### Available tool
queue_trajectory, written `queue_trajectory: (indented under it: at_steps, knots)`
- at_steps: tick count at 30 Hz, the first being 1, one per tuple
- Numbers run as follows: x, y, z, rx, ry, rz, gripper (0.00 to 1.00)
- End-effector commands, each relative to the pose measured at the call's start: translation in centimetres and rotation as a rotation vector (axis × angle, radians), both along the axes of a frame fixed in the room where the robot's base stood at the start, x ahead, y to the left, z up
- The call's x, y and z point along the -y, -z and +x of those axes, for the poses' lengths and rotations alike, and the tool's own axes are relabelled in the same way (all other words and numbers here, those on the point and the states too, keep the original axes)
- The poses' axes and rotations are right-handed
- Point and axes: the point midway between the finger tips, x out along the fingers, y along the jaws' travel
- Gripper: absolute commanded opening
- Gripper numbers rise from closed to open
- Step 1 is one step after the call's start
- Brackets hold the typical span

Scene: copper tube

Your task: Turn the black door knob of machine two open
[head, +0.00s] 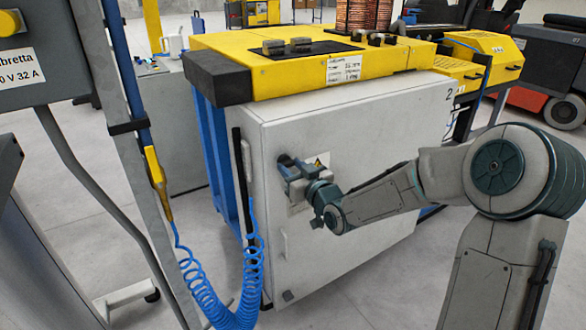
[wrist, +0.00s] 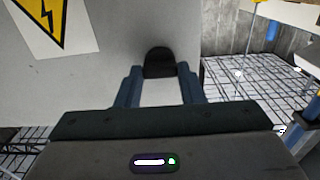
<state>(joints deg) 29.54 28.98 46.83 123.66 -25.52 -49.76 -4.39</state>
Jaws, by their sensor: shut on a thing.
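Machine two is a light grey cabinet (head: 340,240) with a yellow top and a small "2" on its upper right corner. The black door knob (wrist: 159,60) sits on the grey door. It shows as a small dark spot in the head view (head: 284,158), partly hidden by my gripper. My gripper (head: 289,168) reaches the door from the right. In the wrist view my two blue fingers (wrist: 160,73) stand on either side of the knob and are shut on it. The door looks closed in the head view.
A yellow warning sign (wrist: 45,15) is on the door beside the knob. A coiled blue hose (head: 205,300) and a grey post (head: 150,160) stand left of the cabinet. Grey floor (head: 385,295) shows in front of the door.

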Motion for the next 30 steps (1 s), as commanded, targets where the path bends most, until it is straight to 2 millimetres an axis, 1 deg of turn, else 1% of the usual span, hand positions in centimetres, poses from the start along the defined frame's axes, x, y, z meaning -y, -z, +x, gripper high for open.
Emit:
queue_trajectory:
  at_steps: [5, 11, 30]
  knots:
    - [0.01, -0.08, -0.01, -0.028, 0.000, 0.041, 0.12]
    - [0.03, -0.15, 0.01, -0.099, 0.000, 0.148, 0.12]
    - [0.14, -0.21, 0.11, -0.435, 0.001, 0.646, 0.12]
